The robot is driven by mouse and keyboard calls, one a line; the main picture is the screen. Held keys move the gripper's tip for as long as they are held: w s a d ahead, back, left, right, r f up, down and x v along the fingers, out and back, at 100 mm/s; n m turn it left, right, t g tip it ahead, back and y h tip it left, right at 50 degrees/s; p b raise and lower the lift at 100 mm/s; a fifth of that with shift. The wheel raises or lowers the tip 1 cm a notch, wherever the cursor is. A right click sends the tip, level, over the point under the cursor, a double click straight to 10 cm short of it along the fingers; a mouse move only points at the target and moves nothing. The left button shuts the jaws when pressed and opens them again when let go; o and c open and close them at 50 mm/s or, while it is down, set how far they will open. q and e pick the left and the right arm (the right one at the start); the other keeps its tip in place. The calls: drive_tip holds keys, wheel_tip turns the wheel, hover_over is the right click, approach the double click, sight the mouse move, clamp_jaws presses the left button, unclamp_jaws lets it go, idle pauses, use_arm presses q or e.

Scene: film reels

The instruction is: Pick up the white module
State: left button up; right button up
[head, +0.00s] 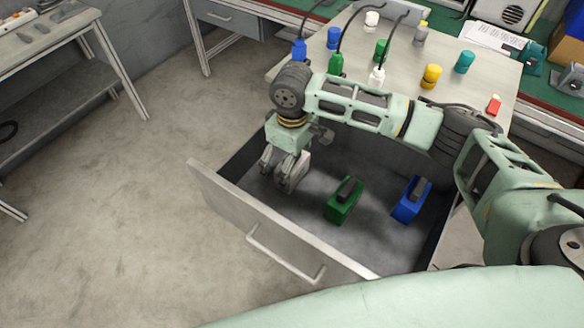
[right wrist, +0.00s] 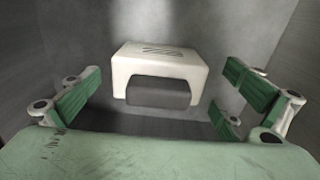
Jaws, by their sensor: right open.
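The white module (right wrist: 158,66) shows in the right wrist view, ahead of my right gripper (right wrist: 168,98). It is a pale block with dark stripes on top and a dark recess in its near side. The two green-padded fingers are apart, one to each side of it, and I see no contact. In the head view my right gripper (head: 277,177) points down into the open drawer (head: 265,232) near its left end. The module cannot be made out there, as the gripper covers that spot. My left gripper is out of view.
A green module (head: 336,209) and a blue module (head: 405,211) stand in the drawer, right of my gripper. The drawer walls are close around the gripper. The worktable (head: 485,84) above holds several coloured bottles and a red item (head: 494,105).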

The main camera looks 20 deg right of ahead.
wheel_tip(320, 180, down, 3)
drive_tip(key=shift+w+r, duration=0.15)
drive_tip(key=shift+r, duration=0.05)
drive_tip(key=c, duration=1.5)
drive_tip(key=shift+r, duration=0.1)
